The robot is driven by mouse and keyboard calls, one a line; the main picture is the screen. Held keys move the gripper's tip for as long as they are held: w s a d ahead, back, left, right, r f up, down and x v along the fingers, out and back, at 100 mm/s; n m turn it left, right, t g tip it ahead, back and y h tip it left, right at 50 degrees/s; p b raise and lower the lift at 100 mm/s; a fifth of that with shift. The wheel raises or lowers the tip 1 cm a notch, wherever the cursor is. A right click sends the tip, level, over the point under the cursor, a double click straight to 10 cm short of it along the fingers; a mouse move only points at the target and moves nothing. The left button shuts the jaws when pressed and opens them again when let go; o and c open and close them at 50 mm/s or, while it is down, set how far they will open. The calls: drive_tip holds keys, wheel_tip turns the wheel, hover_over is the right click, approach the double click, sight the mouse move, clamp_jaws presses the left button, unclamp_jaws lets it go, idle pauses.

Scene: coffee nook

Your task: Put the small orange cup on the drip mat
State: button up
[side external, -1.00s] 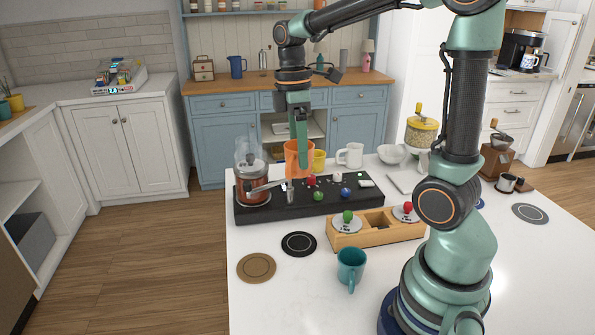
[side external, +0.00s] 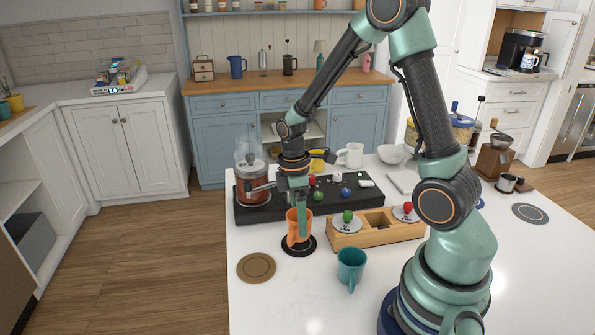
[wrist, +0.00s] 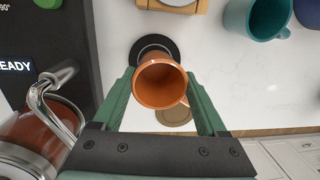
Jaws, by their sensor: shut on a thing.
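The small orange cup (side external: 293,230) is upright between the fingers of my gripper (side external: 303,208). The wrist view looks down into the cup (wrist: 160,85), which seems empty, with a green finger on each side. A round black mat (side external: 312,248) with a pale ring lies on the white counter directly under the cup, which hides much of it. Part of the mat (wrist: 150,45) also shows past the cup's rim in the wrist view. I cannot tell whether the cup's base touches the mat or is slightly above it. I take this to be the drip mat.
A brown coaster (side external: 256,268) lies front left and a teal mug (side external: 351,266) stands front right. A wooden holder (side external: 375,232) is close on the right. The black machine (side external: 265,213) with a glass jar stands behind.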

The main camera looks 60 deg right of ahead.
drive_tip(key=shift+f, duration=1.05)
drive_tip(key=shift+f, duration=0.15)
drive_tip(key=o, duration=1.4)
wheel_tip(320, 180, up, 11)
drive_tip(key=w, duration=0.1)
wheel_tip(320, 180, up, 7)
drive_tip(key=m+t, duration=0.3)
drive_tip(key=m, duration=0.1)
hover_over(292, 226)
drive_tip(key=shift+s+a+r+m+t, duration=0.9)
drive_tip(key=shift+a+r+m+t, duration=0.1)
drive_tip(key=shift+m, duration=0.25)
drive_tip(key=shift+s+a+r+m+t, duration=0.9)
drive_tip(key=shift+a+m, duration=0.1)
drive_tip(key=shift+m, duration=0.25)
